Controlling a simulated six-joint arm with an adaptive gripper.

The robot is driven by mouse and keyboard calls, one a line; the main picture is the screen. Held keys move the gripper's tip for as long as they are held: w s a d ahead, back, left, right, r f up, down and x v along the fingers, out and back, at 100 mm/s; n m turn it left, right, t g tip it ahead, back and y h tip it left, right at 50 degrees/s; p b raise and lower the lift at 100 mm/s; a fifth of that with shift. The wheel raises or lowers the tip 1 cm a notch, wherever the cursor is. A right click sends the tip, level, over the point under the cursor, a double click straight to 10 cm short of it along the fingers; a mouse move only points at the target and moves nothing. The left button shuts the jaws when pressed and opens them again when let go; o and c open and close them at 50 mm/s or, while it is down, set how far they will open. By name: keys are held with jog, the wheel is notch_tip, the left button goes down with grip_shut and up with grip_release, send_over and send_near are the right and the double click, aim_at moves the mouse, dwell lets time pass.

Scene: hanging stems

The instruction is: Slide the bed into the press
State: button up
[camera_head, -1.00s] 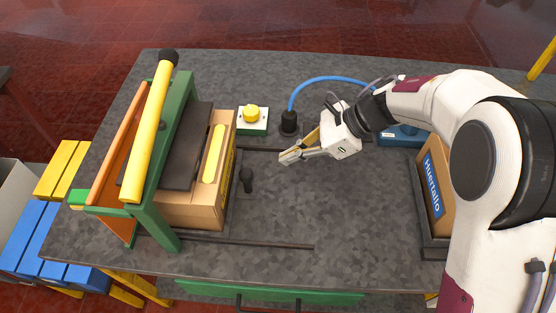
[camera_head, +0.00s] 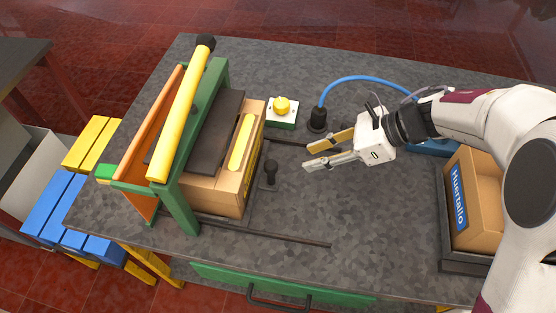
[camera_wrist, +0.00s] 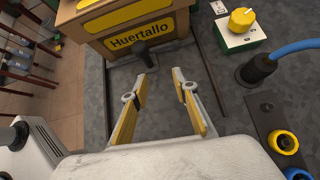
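The press is a green frame (camera_head: 180,205) with a long yellow lever (camera_head: 182,110) and an orange side panel. The bed, a dark flat tray (camera_head: 257,203), lies on rails and carries a cardboard box (camera_head: 215,197), partly under the press. A black knob handle (camera_head: 270,172) stands at the bed's right end; it also shows in the wrist view (camera_wrist: 146,56). My gripper (camera_head: 306,156) is open and empty, to the right of the knob and apart from it. In the wrist view the knob stands beyond the parted fingertips (camera_wrist: 164,76). The bed's far end is hidden.
A second box (camera_head: 475,205) sits in a dark tray at right. The tabletop between is clear.

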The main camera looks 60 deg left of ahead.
jog(key=s+m, duration=0.2)
jog(key=m, duration=0.1)
jog(key=m+t+y, duration=0.1)
jog(key=m+y, duration=0.4)
jog(key=m, duration=2.6)
send_near(276, 167)
jog(key=s+a+f, duration=0.2)
jog(key=a, duration=0.1)
jog(key=m, duration=0.5)
jog(key=shift+w+d+r+m+t+y, duration=0.1)
jog(key=shift+r+m+t+y, duration=0.1)
jog(key=shift+m+t+y, duration=0.15)
jog(key=shift+x, duration=3.9)
